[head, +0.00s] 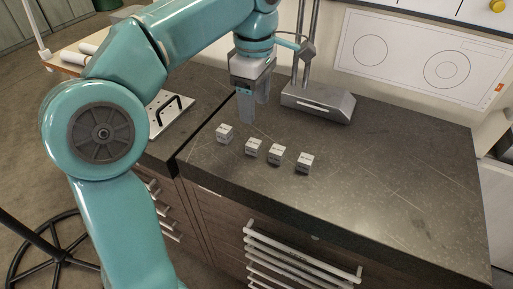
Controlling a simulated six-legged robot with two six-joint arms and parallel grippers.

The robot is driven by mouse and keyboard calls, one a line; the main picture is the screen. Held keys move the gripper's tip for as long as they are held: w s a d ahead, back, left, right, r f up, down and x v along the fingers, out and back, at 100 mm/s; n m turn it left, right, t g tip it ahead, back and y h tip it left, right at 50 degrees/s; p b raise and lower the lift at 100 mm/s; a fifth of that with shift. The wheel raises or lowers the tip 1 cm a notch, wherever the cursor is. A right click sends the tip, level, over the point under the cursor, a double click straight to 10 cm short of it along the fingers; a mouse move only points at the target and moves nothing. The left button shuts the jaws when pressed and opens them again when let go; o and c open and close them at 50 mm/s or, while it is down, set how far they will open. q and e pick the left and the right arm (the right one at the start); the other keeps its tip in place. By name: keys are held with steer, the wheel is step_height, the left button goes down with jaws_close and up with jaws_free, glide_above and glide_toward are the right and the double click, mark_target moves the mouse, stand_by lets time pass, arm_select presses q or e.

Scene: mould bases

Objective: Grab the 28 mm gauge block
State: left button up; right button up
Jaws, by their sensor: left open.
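Several small pale gauge blocks with dark marks stand in a loose row on the dark worktop. From left to right they are the first block (224,133), the second block (254,148), the third block (276,155) and the fourth block (304,162). Their labels are too small to read, so I cannot tell which is 28 mm. My left gripper (254,112) points down with its fingers apart and empty. In the picture it is above and behind the first two blocks, apart from them. My right gripper is not in view.
A grey stand (318,102) with upright posts is at the worktop's back, close to my left gripper. A light plate with a black handle (172,107) lies on the left counter. The worktop (400,185) is clear to the right. White rails (300,262) hang at the front.

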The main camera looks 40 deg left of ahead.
arm_select(q)
glide_above(254, 143)
step_height(254, 143, down, 6)
steer(key=shift+w+r+b, duration=0.15)
steer(key=shift+b, duration=0.25)
steer(key=shift+s+d+f, duration=0.1)
steer(key=shift+s+f, duration=0.15)
steer(key=shift+f, duration=0.1)
steer(key=f, duration=0.4)
steer(key=shift+w+a, duration=0.1)
steer(key=shift+a, duration=0.15)
steer(key=shift+d+f, duration=0.1)
steer(key=shift+f, duration=0.4)
jaws_close()
